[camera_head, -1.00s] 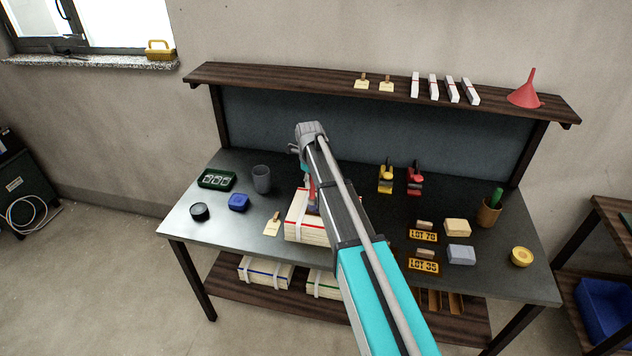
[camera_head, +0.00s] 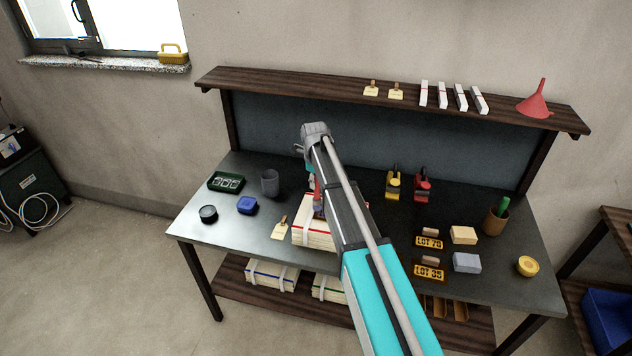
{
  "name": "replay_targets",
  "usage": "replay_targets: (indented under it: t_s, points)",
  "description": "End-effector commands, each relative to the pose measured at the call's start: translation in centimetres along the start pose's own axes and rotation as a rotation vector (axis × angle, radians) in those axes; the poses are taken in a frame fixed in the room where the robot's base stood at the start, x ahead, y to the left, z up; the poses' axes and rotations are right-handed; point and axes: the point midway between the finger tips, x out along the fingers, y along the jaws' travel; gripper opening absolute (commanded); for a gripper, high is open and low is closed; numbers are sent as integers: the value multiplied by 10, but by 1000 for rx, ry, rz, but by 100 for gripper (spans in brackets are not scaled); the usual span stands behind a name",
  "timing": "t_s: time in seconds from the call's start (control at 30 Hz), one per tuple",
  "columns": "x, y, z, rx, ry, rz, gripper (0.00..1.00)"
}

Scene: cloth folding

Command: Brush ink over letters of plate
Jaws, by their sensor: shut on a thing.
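My gripper (camera_head: 313,178) points down over the wooden crate with a red stripe (camera_head: 314,233), left of centre on the table, partly hidden by my arm. It is shut on a slim red item (camera_head: 318,189), whose lower end shows near the crate's top; whether it touches cannot be told. On the right lie two yellow plates with black letters: a LOT 70 plate (camera_head: 428,243) and a LOT 35 plate (camera_head: 428,275). A blank pale plate (camera_head: 281,232) lies left of the crate.
A grey cup (camera_head: 270,184) and a green tray (camera_head: 225,182) stand at the back left. A pale block (camera_head: 463,235), grey block (camera_head: 467,262) and brown cup (camera_head: 494,223) are at the right.

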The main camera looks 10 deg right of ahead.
Motion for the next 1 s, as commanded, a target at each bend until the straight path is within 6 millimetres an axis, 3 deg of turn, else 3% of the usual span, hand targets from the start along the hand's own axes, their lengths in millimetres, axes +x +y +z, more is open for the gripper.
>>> replay_targets:
  t_s: [0.5, 1.0]
  points:
    - [-38, -2, 0, 0, 0, 0, 0]
    - [-41, -2, 0, 0, 0, 0, 0]
